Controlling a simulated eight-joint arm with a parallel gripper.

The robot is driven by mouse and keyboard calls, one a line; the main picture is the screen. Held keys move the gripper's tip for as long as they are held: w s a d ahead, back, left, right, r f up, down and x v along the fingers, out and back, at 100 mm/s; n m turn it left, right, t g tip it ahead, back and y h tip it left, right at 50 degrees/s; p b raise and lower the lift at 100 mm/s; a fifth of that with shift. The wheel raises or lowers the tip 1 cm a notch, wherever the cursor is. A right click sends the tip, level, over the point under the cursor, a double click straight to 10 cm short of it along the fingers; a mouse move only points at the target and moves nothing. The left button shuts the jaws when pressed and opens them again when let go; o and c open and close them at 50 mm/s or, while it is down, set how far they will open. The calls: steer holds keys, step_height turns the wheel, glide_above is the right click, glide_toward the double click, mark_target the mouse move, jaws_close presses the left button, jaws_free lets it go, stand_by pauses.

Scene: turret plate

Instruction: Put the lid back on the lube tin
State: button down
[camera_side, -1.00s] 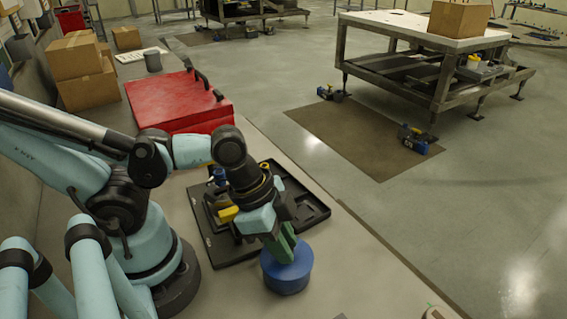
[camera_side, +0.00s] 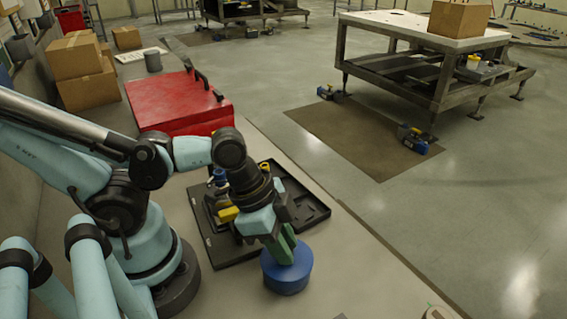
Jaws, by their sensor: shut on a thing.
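The blue round tin (camera_side: 287,279) stands upright on the bench in front of the black tray. Its lighter blue top looks like the lid (camera_side: 301,256), level on the tin, with no gap that I can make out. My gripper (camera_side: 283,249) points down over the tin, its green fingers shut on the lid. The fingers hide part of the lid's top and the exact grip.
A black tray (camera_side: 316,212) with compartments lies just behind the tin, partly under my arm. A red toolbox (camera_side: 172,100) stands farther back. The bench's right edge runs close to the tin. Bare bench lies in front of the tin.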

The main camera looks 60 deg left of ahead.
steer(key=shift+c, duration=2)
jaws_free()
steer(key=shift+r, duration=3.5)
jaws_close()
steer(key=shift+f, duration=2.25)
